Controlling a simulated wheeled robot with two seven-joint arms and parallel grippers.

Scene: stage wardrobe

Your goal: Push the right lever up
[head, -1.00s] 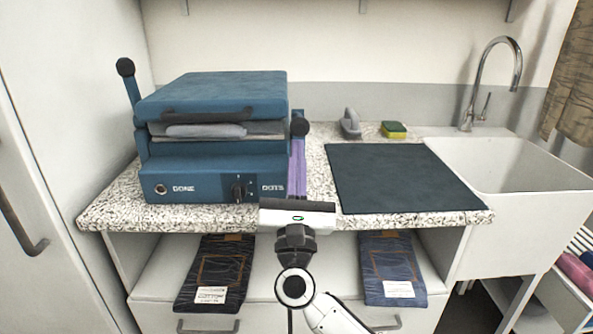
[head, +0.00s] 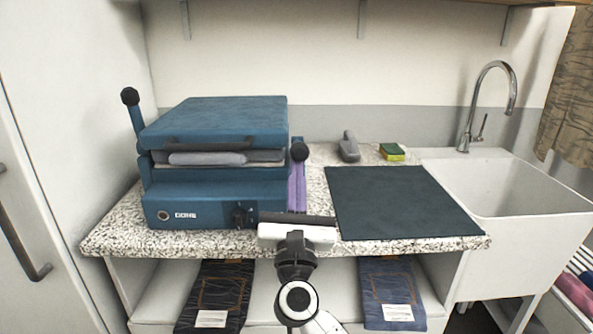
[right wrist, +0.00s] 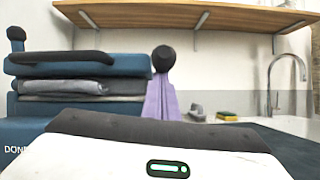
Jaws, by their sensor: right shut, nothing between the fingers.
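The blue press (head: 215,190) stands on the left of the speckled counter with its lid slightly raised over grey folded cloth. Its right lever shows as a black round knob (head: 299,152) at the press's right side, lower than the left lever. The knob also shows in the right wrist view (right wrist: 164,58), ahead of and above my fingers. The left lever (head: 131,97) points up. My right gripper (head: 297,220) is shut and empty, near the counter's front edge and below the right knob in the picture, apart from it. My left gripper is not in view.
A purple cloth (head: 297,188) hangs beside the press under the knob. A dark mat (head: 395,200) lies right of it. A grey iron-like object (head: 349,147), a sponge (head: 392,151) and a white sink (head: 510,190) are further right. A wooden shelf (right wrist: 190,17) is overhead.

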